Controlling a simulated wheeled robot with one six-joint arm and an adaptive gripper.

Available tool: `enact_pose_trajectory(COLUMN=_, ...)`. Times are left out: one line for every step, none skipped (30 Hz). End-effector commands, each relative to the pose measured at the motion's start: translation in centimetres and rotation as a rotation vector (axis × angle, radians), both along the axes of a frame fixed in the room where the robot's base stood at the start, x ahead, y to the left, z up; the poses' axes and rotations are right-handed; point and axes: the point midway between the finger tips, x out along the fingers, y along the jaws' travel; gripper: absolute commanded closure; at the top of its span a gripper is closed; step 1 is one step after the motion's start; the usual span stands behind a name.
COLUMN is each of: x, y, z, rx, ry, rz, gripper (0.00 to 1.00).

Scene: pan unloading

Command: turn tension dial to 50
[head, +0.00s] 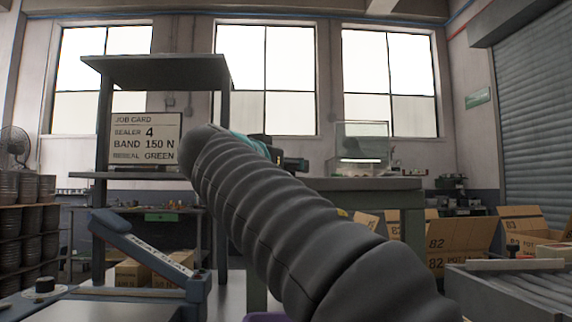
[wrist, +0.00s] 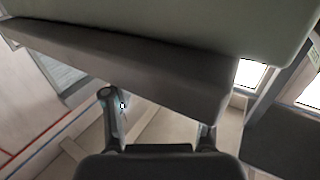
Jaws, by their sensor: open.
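No tension dial with readable numbers shows in either view.
A blue sealer arm (head: 140,247) slants at the left. Cardboard boxes (head: 463,240) and a roller conveyor (head: 520,290) lie at the right.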

Motion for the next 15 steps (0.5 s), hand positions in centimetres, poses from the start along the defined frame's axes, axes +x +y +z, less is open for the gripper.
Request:
enact_pose_trajectory(x=0.24, y=-0.18, z=0.02, rx=0.001, ry=0.001, rz=-0.002, gripper=0.42)
enact_pose_trajectory(x=0.34, y=-0.25, z=0.00, rx=0.001, ry=0.001, rz=-0.002, gripper=0.42)
enact_pose_trajectory(x=0.43, y=-0.31, z=-0.02, rx=0.001, ry=0.001, rz=-0.002, gripper=0.42)
enact_pose_trajectory(x=0.47, y=-0.32, z=-0.03, rx=0.001, ry=0.001, rz=-0.001, gripper=0.42)
enact_pose_trajectory(x=0.50, y=-0.34, z=-0.04, rx=0.001, ry=0.001, rz=-0.001, gripper=0.42)
enact_pose_trajectory(x=0.50, y=-0.34, z=-0.04, rx=0.001, ry=0.001, rz=-0.001, gripper=0.42)
enact_pose_trajectory(x=0.51, y=-0.34, z=-0.05, rx=0.001, ry=0.001, rz=-0.001, gripper=0.42)
enact_pose_trajectory(x=0.51, y=-0.34, z=-0.05, rx=0.001, ry=0.001, rz=-0.001, gripper=0.42)
enact_pose_trajectory(x=0.51, y=-0.32, z=-0.05, rx=0.001, ry=0.001, rz=-0.001, gripper=0.42)
enact_pose_trajectory(x=0.49, y=-0.33, z=-0.05, rx=0.001, ry=0.001, rz=-0.001, gripper=0.42)
enact_pose_trajectory(x=0.50, y=-0.32, z=-0.05, rx=0.001, ry=0.001, rz=-0.001, gripper=0.42)
enact_pose_trajectory(x=0.49, y=-0.31, z=-0.05, rx=0.001, ry=0.001, rz=-0.001, gripper=0.50)
enact_pose_trajectory(x=0.48, y=-0.32, z=-0.05, rx=0.001, ry=0.001, rz=-0.001, gripper=0.57)
enact_pose_trajectory(x=0.48, y=-0.31, z=-0.05, rx=0.001, ry=0.001, rz=-0.001, gripper=0.65)
enact_pose_trajectory(x=0.48, y=-0.31, z=-0.05, rx=0.001, ry=0.001, rz=-0.001, gripper=0.75)
